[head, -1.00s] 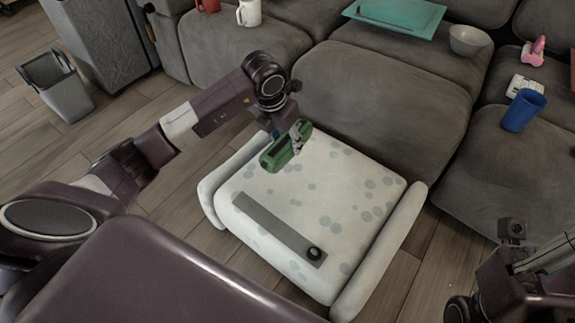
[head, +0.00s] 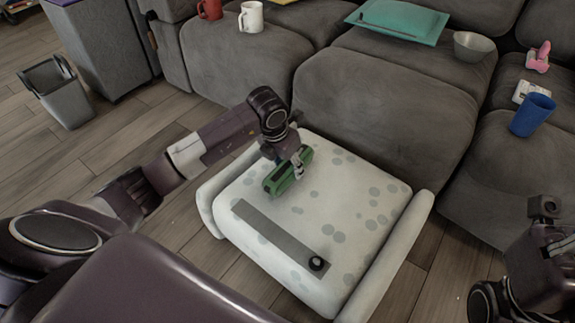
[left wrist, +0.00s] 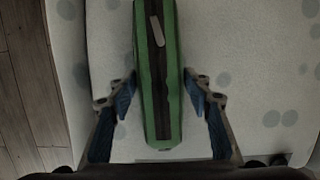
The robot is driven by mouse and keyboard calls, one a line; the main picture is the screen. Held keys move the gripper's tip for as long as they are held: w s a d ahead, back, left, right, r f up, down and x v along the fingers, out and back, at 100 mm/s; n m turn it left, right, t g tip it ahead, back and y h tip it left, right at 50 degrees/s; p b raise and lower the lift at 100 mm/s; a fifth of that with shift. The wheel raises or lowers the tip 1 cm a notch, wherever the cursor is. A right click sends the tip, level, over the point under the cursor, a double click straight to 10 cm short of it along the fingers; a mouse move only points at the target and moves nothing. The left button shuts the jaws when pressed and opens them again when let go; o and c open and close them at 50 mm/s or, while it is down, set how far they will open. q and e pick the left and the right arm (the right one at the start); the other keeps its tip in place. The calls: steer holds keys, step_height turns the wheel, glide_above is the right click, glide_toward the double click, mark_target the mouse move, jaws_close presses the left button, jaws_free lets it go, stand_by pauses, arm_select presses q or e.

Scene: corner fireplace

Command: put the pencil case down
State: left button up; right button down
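The pencil case (head: 283,180) is long and green with a dark zip strip. It hangs from my left gripper (head: 299,164), over the white, grey-spotted padded seat (head: 350,210).
A grey flat strip (head: 265,230) with a black round object (head: 317,263) lies on the seat's front part. The seat behind and right of the case is free.

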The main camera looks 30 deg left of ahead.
arm_select(q)
steer(key=o, duration=0.3)
steer(key=shift+r, duration=0.1)
